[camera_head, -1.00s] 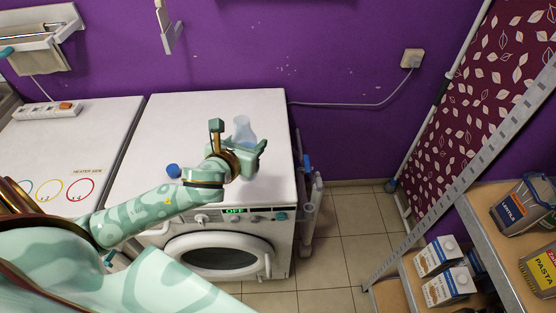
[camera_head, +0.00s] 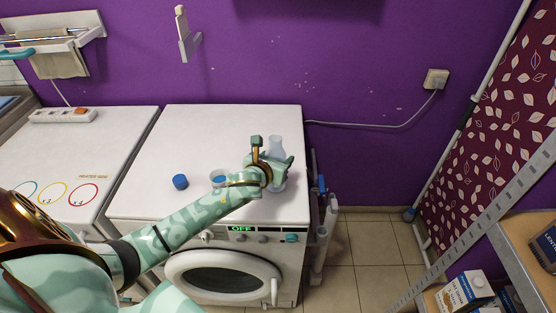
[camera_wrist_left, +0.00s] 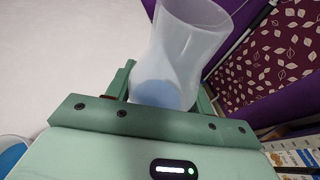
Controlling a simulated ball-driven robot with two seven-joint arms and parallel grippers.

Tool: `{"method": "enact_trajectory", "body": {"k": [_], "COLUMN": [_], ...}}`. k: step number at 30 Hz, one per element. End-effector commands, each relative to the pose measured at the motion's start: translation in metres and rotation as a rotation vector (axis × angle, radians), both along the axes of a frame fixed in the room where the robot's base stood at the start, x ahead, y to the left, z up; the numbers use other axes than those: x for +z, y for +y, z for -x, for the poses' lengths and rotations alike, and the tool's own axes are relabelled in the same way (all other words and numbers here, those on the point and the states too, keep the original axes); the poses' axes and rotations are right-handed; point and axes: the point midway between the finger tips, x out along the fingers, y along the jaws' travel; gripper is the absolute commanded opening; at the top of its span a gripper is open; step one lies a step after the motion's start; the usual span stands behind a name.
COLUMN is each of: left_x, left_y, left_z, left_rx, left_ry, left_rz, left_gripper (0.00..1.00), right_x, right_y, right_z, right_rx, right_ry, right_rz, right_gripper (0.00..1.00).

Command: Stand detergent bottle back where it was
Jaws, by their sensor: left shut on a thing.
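The detergent bottle (camera_head: 277,148) is translucent and pale, with some blue liquid inside. My left gripper (camera_head: 273,163) is shut on it, over the right side of the white washing machine's top (camera_head: 225,120). In the left wrist view the bottle (camera_wrist_left: 180,55) rises between the fingers, its wide upper part clear and blue low down. It looks roughly upright in the head view. I cannot tell whether its base touches the top. My right gripper is not in view.
A blue cap (camera_head: 180,182) and a small cup with blue contents (camera_head: 219,178) are on the machine top, the cup close to my left forearm. A power strip (camera_head: 62,115) lies on the neighbouring unit. The machine top's back left is clear.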

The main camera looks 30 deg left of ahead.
Motion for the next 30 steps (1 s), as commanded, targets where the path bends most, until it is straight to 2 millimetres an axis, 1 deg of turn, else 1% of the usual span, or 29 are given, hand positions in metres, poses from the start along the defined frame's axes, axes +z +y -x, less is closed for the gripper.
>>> {"method": "enact_trajectory", "body": {"k": [3,7,8,9,10,17,20,23,30], "left_x": [0.002,-0.001,-0.001,-0.001,-0.001,-0.001,0.003,0.009,0.03], "left_y": [0.0,0.0,0.0,0.0,0.0,0.0,0.0,-0.002,-0.009], "left_z": [0.0,0.0,0.0,0.0,0.0,0.0,0.002,0.015,0.068], "left_rx": [0.0,0.0,0.0,0.0,0.0,0.001,0.0,-0.002,-0.001], "left_ry": [-0.002,-0.001,0.0,0.0,0.0,0.0,-0.001,0.0,0.0], "left_rz": [0.0,0.0,0.0,0.0,0.0,0.0,-0.001,-0.001,-0.001], "left_gripper": [0.18,0.18,0.61,0.72,0.74,0.74,0.74,0.74,0.74], "right_x": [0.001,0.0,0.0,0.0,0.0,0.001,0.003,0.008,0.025], "right_y": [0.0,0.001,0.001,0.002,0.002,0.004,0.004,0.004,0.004], "right_z": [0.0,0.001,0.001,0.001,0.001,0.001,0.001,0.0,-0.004], "right_rx": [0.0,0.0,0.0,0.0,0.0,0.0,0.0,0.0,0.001], "right_ry": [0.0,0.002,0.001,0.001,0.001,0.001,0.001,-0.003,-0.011], "right_rz": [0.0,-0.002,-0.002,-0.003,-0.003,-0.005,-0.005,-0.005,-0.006], "right_gripper": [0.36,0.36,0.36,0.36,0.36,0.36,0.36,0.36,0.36]}}
